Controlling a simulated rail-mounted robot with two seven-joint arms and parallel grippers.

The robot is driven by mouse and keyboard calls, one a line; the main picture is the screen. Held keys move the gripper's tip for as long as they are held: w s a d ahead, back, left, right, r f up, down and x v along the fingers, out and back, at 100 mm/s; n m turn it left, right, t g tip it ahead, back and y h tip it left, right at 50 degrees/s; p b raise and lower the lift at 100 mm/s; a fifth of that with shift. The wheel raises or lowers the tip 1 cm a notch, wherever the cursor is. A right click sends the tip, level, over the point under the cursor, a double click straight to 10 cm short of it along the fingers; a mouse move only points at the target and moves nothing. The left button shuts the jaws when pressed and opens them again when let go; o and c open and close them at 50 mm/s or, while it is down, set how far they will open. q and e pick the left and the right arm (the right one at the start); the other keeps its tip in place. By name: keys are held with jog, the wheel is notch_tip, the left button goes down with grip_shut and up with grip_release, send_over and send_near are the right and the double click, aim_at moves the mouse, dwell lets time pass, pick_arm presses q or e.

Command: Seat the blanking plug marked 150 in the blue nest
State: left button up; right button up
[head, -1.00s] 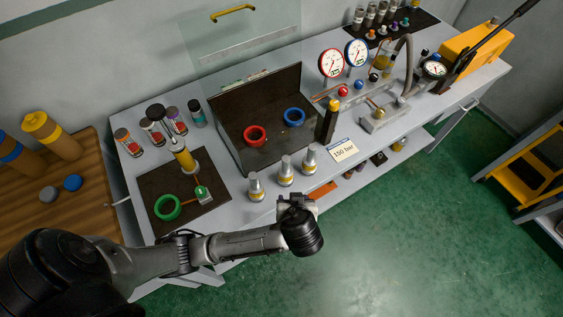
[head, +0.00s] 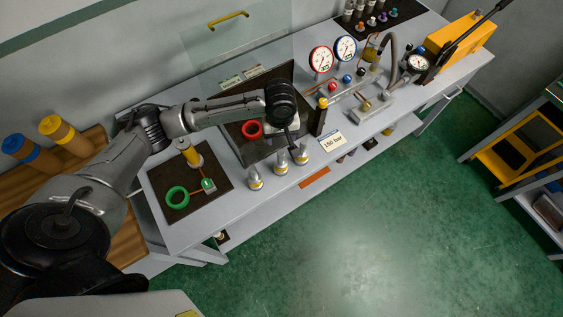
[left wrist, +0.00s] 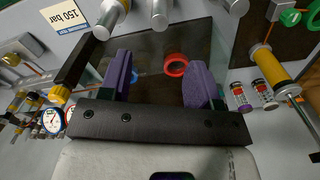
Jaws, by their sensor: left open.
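Several silver plugs with yellow bands stand in a row on the front of the bench. They are a left one (head: 255,181), a middle one (head: 280,166) and a right one (head: 301,154). I cannot read their markings. My left gripper (head: 290,142) is open and empty, over the dark open box (head: 232,148) behind the plugs. The blue nest, a ring, is hidden by my arm in the head view; part of it (left wrist: 134,76) shows beside a finger in the left wrist view. The red ring (head: 252,129) shows in the box. My right gripper is out of view.
A card reading 150 bar (head: 333,141) lies right of the plugs, near a dark post with a yellow top (head: 321,118). A green ring (head: 177,197) lies on a dark mat at left. Gauges (head: 345,48) and a clear panel stand behind.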

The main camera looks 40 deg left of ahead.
aim_at(281, 153)
pick_arm(q)
notch_tip(281, 153, down, 13)
jog(key=shift+f, duration=0.1)
dwell(0.7)
grip_shut()
dwell(0.4)
